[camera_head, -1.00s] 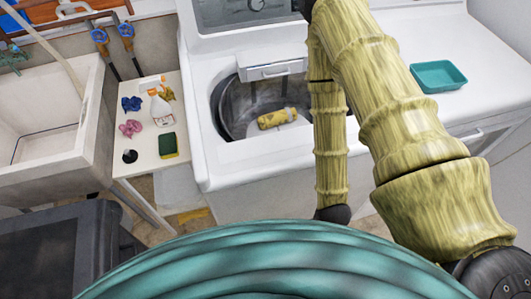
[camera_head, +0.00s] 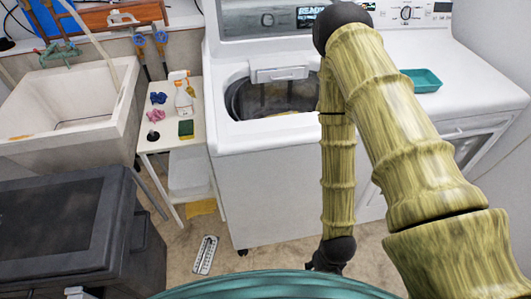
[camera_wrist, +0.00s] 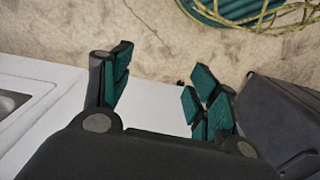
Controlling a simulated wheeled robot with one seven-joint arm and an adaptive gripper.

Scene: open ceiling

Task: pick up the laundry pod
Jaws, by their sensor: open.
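A small blue item (camera_head: 158,98) and a small pink item (camera_head: 156,115) lie on the narrow white side table (camera_head: 150,146) left of the washer in the head view. They are too small for me to tell whether either is the laundry pod. My gripper (camera_wrist: 158,78) shows in the wrist view with its dark, teal-padded fingers spread and nothing between them. In the head view my forearm hangs in front of the washer, well right of the side table, and the fingers cannot be made out.
The side table also holds a spray bottle (camera_head: 183,98), a green sponge (camera_head: 186,128) and a small black item (camera_head: 152,135). The washer (camera_head: 260,170) stands open with something yellow inside. A teal tray (camera_head: 422,80) rests on the dryer. A dark cabinet (camera_head: 70,225) stands front left. A white slotted strip (camera_head: 206,254) lies on the floor.

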